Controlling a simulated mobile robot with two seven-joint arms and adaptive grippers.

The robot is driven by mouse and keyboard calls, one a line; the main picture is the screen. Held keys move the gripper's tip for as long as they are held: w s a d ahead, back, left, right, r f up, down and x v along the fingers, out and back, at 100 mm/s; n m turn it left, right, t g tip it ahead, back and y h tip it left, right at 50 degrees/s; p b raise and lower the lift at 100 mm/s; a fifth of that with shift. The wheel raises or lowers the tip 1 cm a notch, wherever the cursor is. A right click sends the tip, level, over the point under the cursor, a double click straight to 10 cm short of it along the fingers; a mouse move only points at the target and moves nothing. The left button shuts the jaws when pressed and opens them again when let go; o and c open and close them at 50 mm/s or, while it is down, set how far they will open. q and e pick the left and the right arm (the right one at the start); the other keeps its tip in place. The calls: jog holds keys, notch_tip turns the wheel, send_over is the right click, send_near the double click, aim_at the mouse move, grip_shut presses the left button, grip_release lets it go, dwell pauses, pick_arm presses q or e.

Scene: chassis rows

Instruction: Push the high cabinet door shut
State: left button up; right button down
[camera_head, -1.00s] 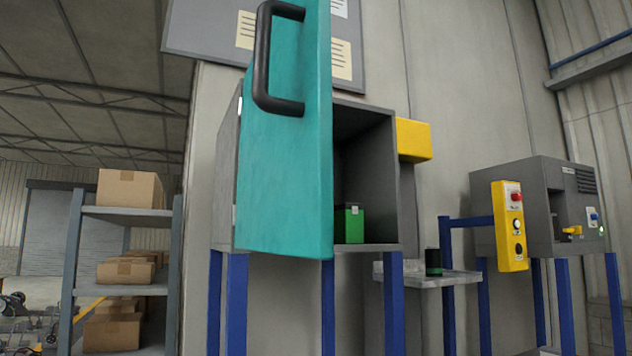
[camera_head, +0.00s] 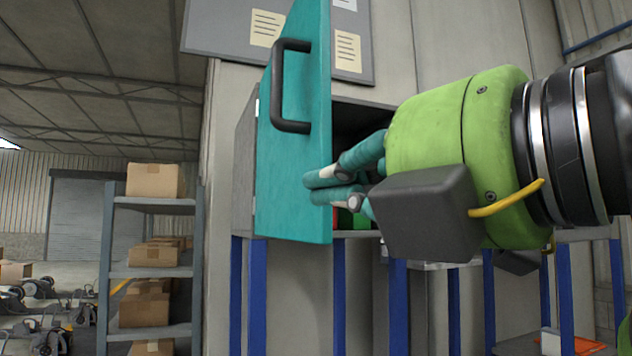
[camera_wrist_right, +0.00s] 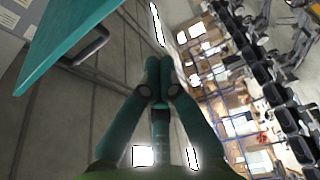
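The teal cabinet door (camera_head: 292,165) with a black handle stands open, hinged at the left of the raised grey cabinet (camera_head: 243,160). In the right wrist view, the door (camera_wrist_right: 62,38) and its handle (camera_wrist_right: 86,47) are at the upper left, to the left of the fingers. My right gripper (camera_head: 318,187) reaches in from the right, and its fingertips overlap the door's right edge in the head view. In the right wrist view the right gripper (camera_wrist_right: 158,68) has its fingers together with nothing between them. Contact with the door is not clear. My left gripper is out of view.
A green item (camera_head: 360,218) inside the cabinet is mostly hidden by my right gripper. Blue legs (camera_head: 259,300) hold the cabinet up. A shelf with cardboard boxes (camera_head: 153,180) stands at the left. A grey board (camera_head: 225,30) hangs behind the door.

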aim_at(307, 198)
jog(key=w+p, duration=0.2)
jog(key=w, duration=0.1)
jog(key=w+a+p, duration=0.1)
jog(key=w+p, duration=0.5)
jog(key=shift+w+a+f, duration=0.1)
jog(key=shift+a+f, duration=0.05)
jog(key=shift+a, duration=0.25)
